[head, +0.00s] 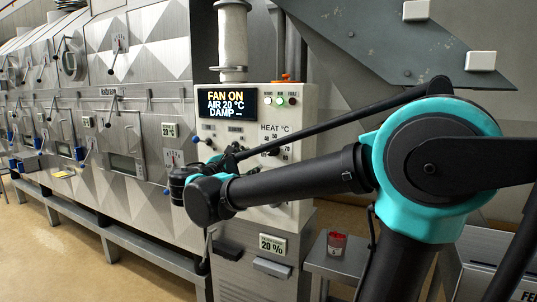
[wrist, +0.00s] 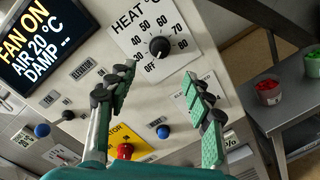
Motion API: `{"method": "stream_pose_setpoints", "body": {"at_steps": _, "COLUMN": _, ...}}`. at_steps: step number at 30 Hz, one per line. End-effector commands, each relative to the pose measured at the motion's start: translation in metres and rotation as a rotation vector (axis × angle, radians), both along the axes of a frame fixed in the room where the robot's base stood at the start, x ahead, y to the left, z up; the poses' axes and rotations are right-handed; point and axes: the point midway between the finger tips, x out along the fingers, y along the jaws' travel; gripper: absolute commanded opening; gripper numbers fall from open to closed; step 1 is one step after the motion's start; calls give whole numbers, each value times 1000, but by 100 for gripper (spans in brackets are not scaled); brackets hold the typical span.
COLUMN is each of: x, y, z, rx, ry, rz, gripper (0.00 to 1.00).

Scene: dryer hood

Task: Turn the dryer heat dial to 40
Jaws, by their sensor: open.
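The heat dial (wrist: 159,47) is a round black knob on the pale panel, under the heading HEAT °C. Its scale runs OFF, 30, 40, 50, 60, 70, 80 around it. A small pale mark on the knob seems to face down-left, toward OFF, but it is too small to be sure. My gripper (wrist: 159,76) is open and empty, its two fingers spread either side of and below the dial in the wrist view, apart from it. In the head view the dial (head: 273,151) is partly hidden by my arm, and my gripper is mostly hidden.
A display (wrist: 38,42) reads FAN ON, AIR 20 °C, DAMP --. Buckets (wrist: 269,91) stand on a grey side table (wrist: 285,112) at the right. Metal dryer units (head: 150,60) line the left.

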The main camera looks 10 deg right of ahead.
Motion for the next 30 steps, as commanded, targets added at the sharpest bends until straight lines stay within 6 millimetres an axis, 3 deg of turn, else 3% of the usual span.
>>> {"method": "stream_pose_setpoints", "body": {"at_steps": 18, "x": 78, "y": -68, "z": 0, "rx": 2, "ry": 0, "rz": -1, "gripper": 51}}
{"method": "stream_pose_setpoints", "body": {"at_steps": 30, "x": 89, "y": -76, "z": -1, "rx": 1, "ry": 0, "rz": 1, "gripper": 51}}
